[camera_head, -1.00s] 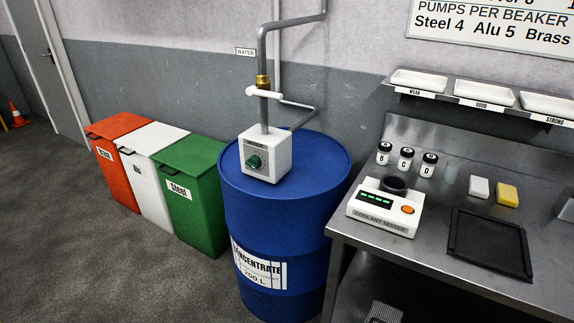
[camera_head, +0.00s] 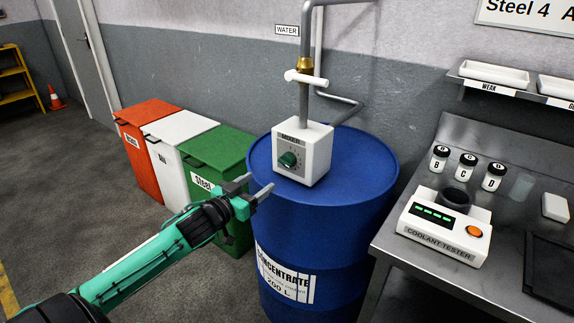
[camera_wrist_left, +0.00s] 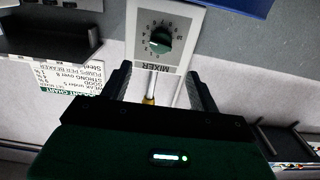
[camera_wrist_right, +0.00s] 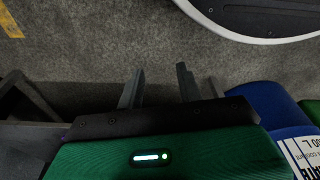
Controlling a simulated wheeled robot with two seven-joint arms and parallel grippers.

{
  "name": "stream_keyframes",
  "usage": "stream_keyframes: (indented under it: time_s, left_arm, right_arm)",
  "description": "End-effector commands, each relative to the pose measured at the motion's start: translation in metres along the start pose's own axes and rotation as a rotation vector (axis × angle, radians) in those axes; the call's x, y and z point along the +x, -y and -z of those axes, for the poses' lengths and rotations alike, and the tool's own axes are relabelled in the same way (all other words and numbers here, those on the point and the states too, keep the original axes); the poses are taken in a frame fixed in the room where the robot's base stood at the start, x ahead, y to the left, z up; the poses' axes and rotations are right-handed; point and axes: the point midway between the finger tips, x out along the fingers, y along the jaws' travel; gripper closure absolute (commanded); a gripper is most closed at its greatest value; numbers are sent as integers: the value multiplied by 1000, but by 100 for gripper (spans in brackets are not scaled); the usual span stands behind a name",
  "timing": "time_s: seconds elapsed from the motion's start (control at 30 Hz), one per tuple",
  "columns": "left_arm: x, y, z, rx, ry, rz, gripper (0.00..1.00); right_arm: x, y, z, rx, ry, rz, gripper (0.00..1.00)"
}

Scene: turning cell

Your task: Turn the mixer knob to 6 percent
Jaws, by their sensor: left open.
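The mixer (camera_head: 318,153) is a white box on top of the blue drum. Its dark green knob (camera_head: 287,160) is on the front face. In the left wrist view the knob (camera_wrist_left: 159,42) sits upside down in a dial with small numbers; the exact setting is too small to read. My left gripper (camera_head: 257,189) is open and empty, in front of the mixer and to the lower left of the knob, apart from it. In the left wrist view the knob shows beyond the gap between the fingers. My right gripper (camera_wrist_right: 162,75) is open and empty, above the floor.
The blue drum (camera_head: 330,230) stands under the mixer. A pipe with a white valve handle (camera_head: 305,78) rises behind the mixer. Green, white and red bins (camera_head: 145,150) stand left. The steel bench with the coolant tester (camera_head: 445,225) is at the right.

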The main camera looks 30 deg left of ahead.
Motion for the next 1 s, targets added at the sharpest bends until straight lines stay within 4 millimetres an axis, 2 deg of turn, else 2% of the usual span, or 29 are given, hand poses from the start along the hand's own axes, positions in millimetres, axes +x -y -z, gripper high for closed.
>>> stream_keyframes:
  time_s: [0.7,1.0]
  left_arm:
    - [88,0,1,0,-1,1,38]
    - [115,1,0,1,0,1,38]
  right_arm:
    - [11,-2,-7,-3,-6,-3,64]
    - [20,-3,-16,-5,2,-5,64]
